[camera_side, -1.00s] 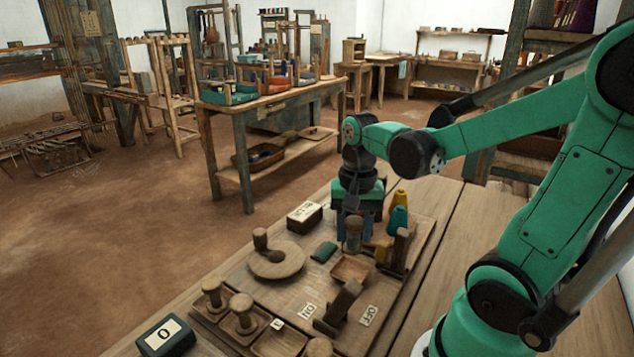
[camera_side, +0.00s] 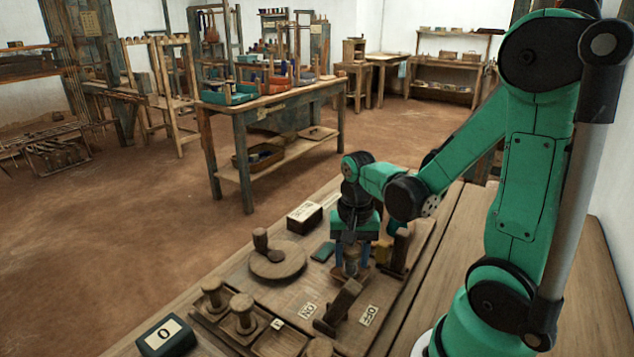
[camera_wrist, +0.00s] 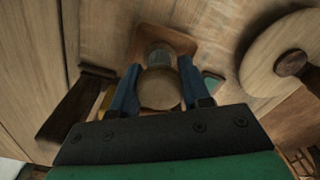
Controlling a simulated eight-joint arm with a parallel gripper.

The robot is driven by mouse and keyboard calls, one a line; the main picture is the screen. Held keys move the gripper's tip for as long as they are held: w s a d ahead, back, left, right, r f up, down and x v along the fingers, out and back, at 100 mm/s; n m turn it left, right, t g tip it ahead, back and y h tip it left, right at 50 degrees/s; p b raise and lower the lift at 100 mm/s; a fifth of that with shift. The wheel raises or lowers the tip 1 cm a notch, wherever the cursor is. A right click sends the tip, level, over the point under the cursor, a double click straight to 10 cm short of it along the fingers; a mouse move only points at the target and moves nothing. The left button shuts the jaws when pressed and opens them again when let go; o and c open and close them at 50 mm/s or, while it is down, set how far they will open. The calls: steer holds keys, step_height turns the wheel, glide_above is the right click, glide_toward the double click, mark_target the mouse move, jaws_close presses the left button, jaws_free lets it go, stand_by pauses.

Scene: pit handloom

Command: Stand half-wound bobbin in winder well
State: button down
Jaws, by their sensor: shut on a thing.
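The half-wound bobbin (camera_side: 352,254) is upright in my gripper (camera_side: 352,264), at the square wooden winder well (camera_side: 366,272). In the wrist view my gripper (camera_wrist: 158,88) has its blue fingers on either side of the bobbin's round wooden end (camera_wrist: 160,90). A grey wound part shows beyond that end, in line with the well (camera_wrist: 178,40). The fingers and the lever in front hide the bobbin's foot, so I cannot tell whether it touches the well floor.
A wooden lever (camera_side: 339,306) stands close in front, between ON and OFF labels. A wooden post (camera_side: 399,252) is close on the right. A knobbed disc (camera_side: 278,265) and a green block (camera_side: 323,252) lie left. Wooden bobbins (camera_side: 243,315) stand in a rack at front left.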

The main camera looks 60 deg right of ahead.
steer(key=shift+f, duration=0.15)
steer(key=shift+c, duration=2.1)
jaws_free()
step_height(320, 180, up, 12)
steer(key=w+a+f+n+t, duration=0.2)
steer(key=w+a+n+t, duration=0.2)
steer(key=a+n+t, duration=0.3)
steer(key=a+n, duration=0.2)
steer(key=n, duration=0.3)
steer(key=shift+a, duration=0.25)
